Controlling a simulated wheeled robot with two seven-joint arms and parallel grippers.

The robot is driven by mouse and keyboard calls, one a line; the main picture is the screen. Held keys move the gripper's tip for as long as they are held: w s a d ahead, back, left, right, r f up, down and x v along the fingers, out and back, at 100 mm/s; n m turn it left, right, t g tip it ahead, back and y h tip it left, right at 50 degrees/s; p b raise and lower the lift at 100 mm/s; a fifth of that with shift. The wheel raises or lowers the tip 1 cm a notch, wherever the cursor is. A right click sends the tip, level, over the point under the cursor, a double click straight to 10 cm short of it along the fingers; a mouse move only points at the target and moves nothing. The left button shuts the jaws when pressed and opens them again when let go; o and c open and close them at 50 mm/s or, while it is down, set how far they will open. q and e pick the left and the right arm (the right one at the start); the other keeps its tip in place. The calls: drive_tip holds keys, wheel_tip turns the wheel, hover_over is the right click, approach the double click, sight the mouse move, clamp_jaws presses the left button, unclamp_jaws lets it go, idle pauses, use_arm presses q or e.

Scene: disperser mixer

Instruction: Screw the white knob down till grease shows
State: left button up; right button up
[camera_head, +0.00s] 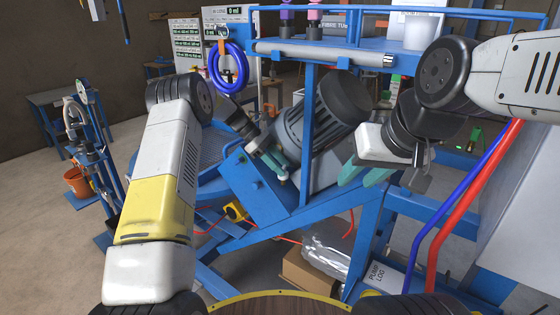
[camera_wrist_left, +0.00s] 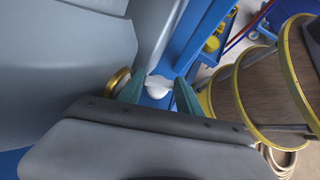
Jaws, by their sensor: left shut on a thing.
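The white knob (camera_wrist_left: 157,88) shows between the two teal fingers of my left gripper (camera_wrist_left: 159,93) in the left wrist view. The fingers are shut on it, one on each side, and partly hide it. In the head view my left gripper (camera_head: 274,165) is at the lower left end of the grey motor-like body (camera_head: 305,125) on the blue frame. A small pale spot, likely the knob (camera_head: 283,176), shows by its fingertips. I cannot make out any grease. My right gripper (camera_head: 362,180) is open and empty, apart from the machine on its right.
A brass-coloured round part (camera_wrist_left: 117,83) sits just left of the fingers in the left wrist view. A blue frame (camera_head: 345,225) surrounds the machine. A blue hose ring (camera_head: 228,88) hangs behind. A cardboard box (camera_head: 300,268) and foil lie below.

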use_arm(q)
drive_tip(key=o, duration=1.4)
